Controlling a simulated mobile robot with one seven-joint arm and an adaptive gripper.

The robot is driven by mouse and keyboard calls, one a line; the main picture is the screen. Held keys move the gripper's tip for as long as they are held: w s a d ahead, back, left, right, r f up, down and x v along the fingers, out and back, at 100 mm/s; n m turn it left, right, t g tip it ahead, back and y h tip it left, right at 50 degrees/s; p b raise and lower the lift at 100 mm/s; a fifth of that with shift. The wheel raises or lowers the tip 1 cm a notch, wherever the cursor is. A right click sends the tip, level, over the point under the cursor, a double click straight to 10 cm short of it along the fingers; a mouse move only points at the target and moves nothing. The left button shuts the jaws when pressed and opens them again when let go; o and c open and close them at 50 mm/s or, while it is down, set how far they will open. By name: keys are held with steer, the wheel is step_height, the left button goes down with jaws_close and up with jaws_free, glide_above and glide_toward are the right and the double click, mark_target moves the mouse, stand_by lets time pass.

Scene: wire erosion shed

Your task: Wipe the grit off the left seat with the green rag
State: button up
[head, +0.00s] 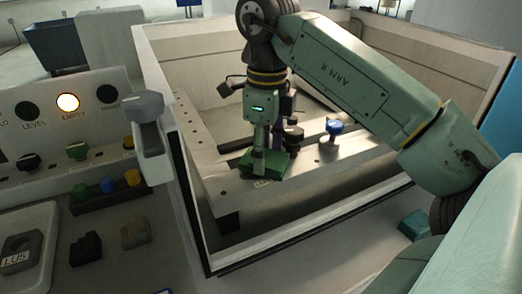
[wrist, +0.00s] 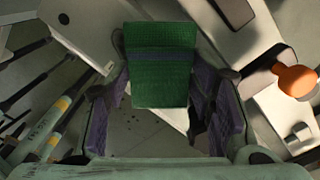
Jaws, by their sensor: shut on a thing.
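My gripper (head: 265,150) is shut on the green rag (head: 250,163), which it holds over the pale metal frame (head: 215,178) in the open tank. The rag looks like a thick block with a darker blue band; it fills the space between my fingers in the wrist view (wrist: 160,50). Under the rag, a small label on the frame's front edge is partly readable. In the wrist view, dark specks of grit (wrist: 132,122) lie on a grey surface below the rag. The rag and fingers hide part of that surface. I cannot tell whether the rag touches it.
A blue-knobbed clamp (head: 333,128) stands on the frame to the right. An orange knob (wrist: 295,80) is near my right finger in the wrist view. The tank wall (head: 300,232) rises in front. A control panel (head: 60,120) with a lit lamp and a tray (head: 48,225) are left.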

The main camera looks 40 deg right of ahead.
mark_target(238, 177)
steer(key=shift+s+a+f+b, duration=0.2)
steer(key=shift+a+b, duration=0.15)
steer(key=shift+a, duration=0.35)
steer(key=shift+w+a+r, duration=0.1)
steer(key=shift+w+a, duration=0.15)
steer(key=shift+a, duration=0.5)
steer(key=shift+w+a+f, duration=0.1)
steer(key=shift+w+a, duration=0.15)
steer(key=shift+a, duration=0.55)
steer(key=shift+w+a+r, duration=0.1)
steer(key=shift+w+a, duration=0.15)
steer(key=shift+a, duration=0.5)
steer(key=shift+r+p, duration=2.05)
steer(key=shift+r, duration=1.05)
steer(key=shift+d, duration=0.1)
step_height(238, 177, up, 3)
steer(key=shift+f+p, duration=0.1)
steer(key=shift+p, duration=0.7)
